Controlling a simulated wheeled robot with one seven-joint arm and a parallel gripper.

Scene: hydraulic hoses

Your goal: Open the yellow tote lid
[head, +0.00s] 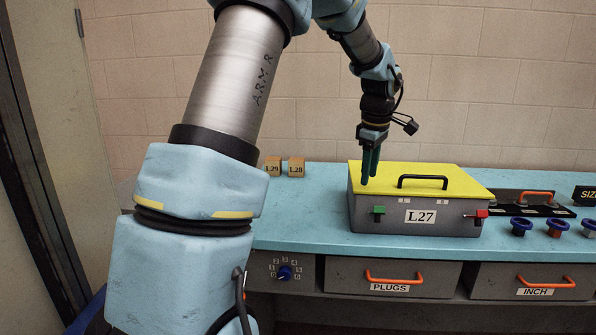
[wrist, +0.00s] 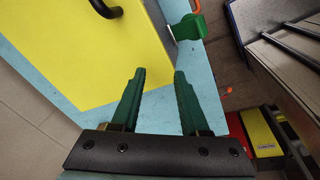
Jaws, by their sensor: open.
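The grey tote (head: 365,212), labelled L27, stands on the blue bench with its yellow lid (head: 440,186) lying flat on top. A black bar handle (head: 422,178) is on the lid. A green latch (head: 379,210) is at the left of the tote's front and a red latch (head: 481,214) at the right. My gripper (head: 370,180) points down by the lid's left end, open and empty. In the wrist view, the lid (wrist: 90,55) and the green latch (wrist: 187,27) lie beyond my green fingertips (wrist: 160,75), apart from them.
Two small blocks, L29 (head: 272,166) and L28 (head: 296,167), stand left of the tote on the bench (head: 300,220). Blue-topped fittings (head: 521,226) and a tray with an orange handle (head: 537,195) are at the right. Drawers with orange handles, including PLUGS (head: 393,278), are below.

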